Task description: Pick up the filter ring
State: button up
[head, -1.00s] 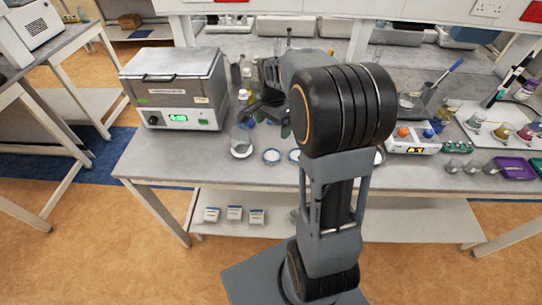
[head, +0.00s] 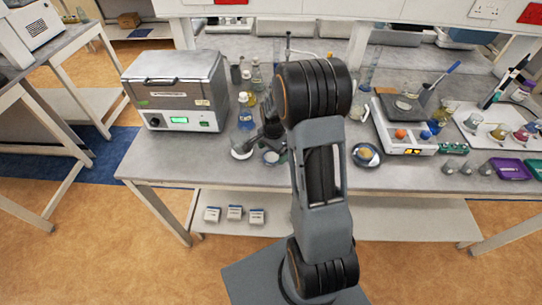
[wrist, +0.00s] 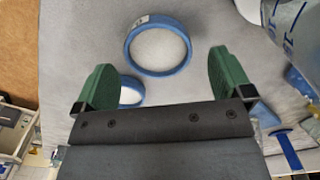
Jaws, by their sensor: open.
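A filter ring, a blue ring around a white disc with a small label on its rim (wrist: 184,58), lies flat on the grey bench in the wrist view. It also shows in the head view (head: 271,157), just below my gripper (head: 270,140). A second, smaller-looking blue ring (wrist: 130,92) is partly hidden behind my gripper in the wrist view. My gripper (wrist: 160,66) is open, with one green finger on each side and nothing between them. The ring appears ahead of the fingertips, and I see no contact.
Glassware with blue graduations (wrist: 292,22) stands close to the right finger in the wrist view. In the head view, a heating bath (head: 175,88) stands left, a flask of blue liquid (head: 246,117) behind the gripper, and a balance (head: 404,133) to the right.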

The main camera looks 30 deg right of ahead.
jog(key=shift+f, duration=0.9)
jog(key=c, duration=1)
jog(key=shift+r, duration=0.1)
